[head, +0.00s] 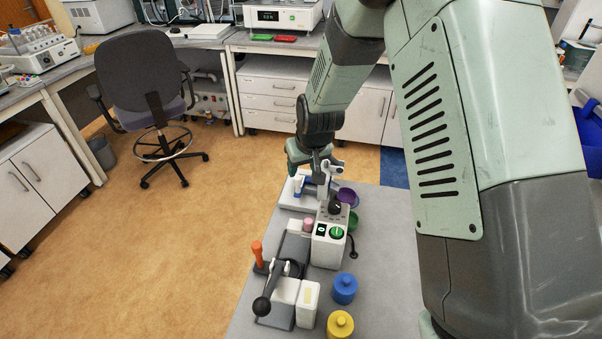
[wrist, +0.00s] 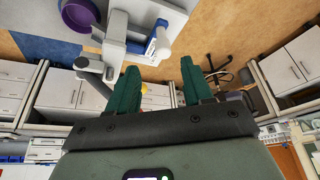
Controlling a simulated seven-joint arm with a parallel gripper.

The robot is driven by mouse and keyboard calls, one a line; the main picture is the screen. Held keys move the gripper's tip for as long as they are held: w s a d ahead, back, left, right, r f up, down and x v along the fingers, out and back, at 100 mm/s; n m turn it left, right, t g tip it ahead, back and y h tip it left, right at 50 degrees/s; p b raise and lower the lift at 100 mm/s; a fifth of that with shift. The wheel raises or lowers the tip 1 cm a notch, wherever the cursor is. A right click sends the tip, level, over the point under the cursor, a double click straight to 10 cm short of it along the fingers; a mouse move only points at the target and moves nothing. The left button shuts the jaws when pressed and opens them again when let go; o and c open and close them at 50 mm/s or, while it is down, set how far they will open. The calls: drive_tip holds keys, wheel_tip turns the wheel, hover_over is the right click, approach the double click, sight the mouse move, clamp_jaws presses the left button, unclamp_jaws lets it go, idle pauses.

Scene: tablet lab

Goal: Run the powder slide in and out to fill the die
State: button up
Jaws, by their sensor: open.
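A small white and blue part, which looks like the powder slide (wrist: 161,41), shows at the top of the wrist view, beside a grey-white upright stand (wrist: 114,36). In the head view the blue and white part (head: 298,184) is at the far end of the grey table, just below my gripper (head: 309,168). My gripper's two dark green fingers (wrist: 158,68) are apart, with nothing held between them. The white-blue part lies just beyond the fingertips; I cannot tell whether they touch. The die itself is not clearly visible.
A purple bowl (head: 347,196) and a green bowl (head: 353,220) stand close to the right. Nearer are a white control box with a green knob (head: 337,232), a lever with a black ball (head: 262,306), an orange handle (head: 257,252), a blue jar (head: 344,288) and a yellow jar (head: 340,324).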

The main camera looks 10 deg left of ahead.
sight(298, 177)
drive_tip(key=v, duration=0.5)
drive_tip(key=shift+s, duration=0.1)
idle(0.5)
drive_tip(key=w+a+m+g+h, duration=0.2)
drive_tip(key=w+a+m+g, duration=0.15)
drive_tip(key=m, duration=0.95)
drive_tip(key=shift+m, duration=0.3)
drive_tip(key=f, duration=1)
drive_tip(key=shift+w+d+f, duration=0.2)
drive_tip(key=shift+w+f, duration=0.05)
clamp_jaws()
